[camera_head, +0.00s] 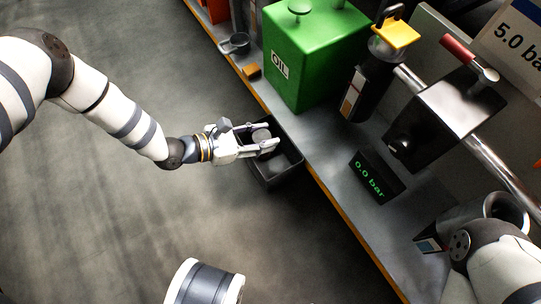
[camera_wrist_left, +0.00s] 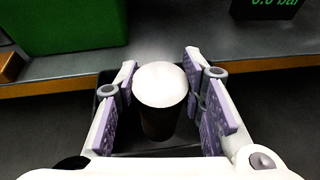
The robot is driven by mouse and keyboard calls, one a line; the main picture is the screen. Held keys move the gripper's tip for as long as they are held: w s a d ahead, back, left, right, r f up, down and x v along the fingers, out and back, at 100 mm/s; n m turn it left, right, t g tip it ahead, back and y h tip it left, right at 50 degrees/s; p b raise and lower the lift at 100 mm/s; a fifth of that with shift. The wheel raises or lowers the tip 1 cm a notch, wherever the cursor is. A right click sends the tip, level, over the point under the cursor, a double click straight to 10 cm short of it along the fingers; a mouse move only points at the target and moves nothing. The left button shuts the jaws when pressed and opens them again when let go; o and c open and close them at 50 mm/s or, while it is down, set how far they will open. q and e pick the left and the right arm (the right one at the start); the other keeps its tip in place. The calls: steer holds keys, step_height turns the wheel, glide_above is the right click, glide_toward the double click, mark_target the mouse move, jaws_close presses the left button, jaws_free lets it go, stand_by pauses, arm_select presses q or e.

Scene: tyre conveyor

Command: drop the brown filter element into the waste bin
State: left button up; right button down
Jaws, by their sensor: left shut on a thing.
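My left gripper (camera_head: 267,140) is shut on the brown filter element (camera_head: 262,136), which stands upright between the fingers. In the left wrist view the filter element (camera_wrist_left: 160,90) has a pale round top and a dark brown body. The dark waste bin (camera_head: 283,173) is beside the bench's front edge. The gripper and filter element appear over its opening; their height above it is hard to judge. In the left wrist view the bin is partly hidden behind the fingers and filter element. My right arm shows at the lower right; its gripper is out of view.
The bench (camera_head: 330,135) runs diagonally past the bin. On it are a green oil can (camera_head: 310,55), a small orange-brown block (camera_head: 251,71), a grey cup (camera_head: 236,43), a dark filter housing with a yellow top (camera_head: 370,85) and a display reading 0.0 bar (camera_head: 371,178). Floor at left is clear.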

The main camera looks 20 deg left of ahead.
arm_select(q)
steer(key=shift+r, duration=0.1)
steer(key=o, duration=1.2)
steer(key=shift+a, duration=0.1)
steer(key=v, duration=1.2)
